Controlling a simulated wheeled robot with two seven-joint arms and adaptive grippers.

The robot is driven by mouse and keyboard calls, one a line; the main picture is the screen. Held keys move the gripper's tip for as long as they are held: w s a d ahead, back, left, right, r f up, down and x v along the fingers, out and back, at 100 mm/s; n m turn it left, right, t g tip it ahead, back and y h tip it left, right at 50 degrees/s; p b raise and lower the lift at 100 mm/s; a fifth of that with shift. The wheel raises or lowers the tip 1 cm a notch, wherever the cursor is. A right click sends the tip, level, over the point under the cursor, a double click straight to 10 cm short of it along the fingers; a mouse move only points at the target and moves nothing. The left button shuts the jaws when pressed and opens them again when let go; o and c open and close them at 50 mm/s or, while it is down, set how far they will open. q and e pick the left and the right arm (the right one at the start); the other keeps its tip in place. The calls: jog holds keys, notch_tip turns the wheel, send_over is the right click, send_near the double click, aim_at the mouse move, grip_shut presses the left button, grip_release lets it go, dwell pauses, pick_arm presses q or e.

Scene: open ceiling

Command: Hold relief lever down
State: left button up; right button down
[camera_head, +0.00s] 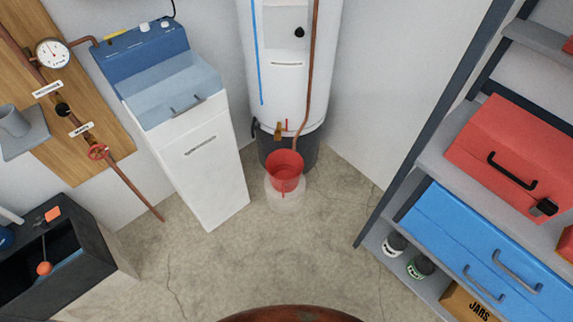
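A white cylindrical water heater (270,85) stands in the back corner, its top cut off by the upper picture edge. A copper pipe (310,80) runs down its front and ends above a red bucket (284,171). A small brass fitting with a red part (279,130) sits low on the heater's front; I cannot tell whether it is a lever. No part is clearly recognisable as the relief lever. Neither of my grippers is in view.
A white cabinet with a blue top (200,155) stands left of the heater. A wooden pipe board with a gauge (53,54) hangs further left. A dark open box (65,255) is lower left. A grey shelf (437,150) with red and blue cases fills the right. Floor between is clear.

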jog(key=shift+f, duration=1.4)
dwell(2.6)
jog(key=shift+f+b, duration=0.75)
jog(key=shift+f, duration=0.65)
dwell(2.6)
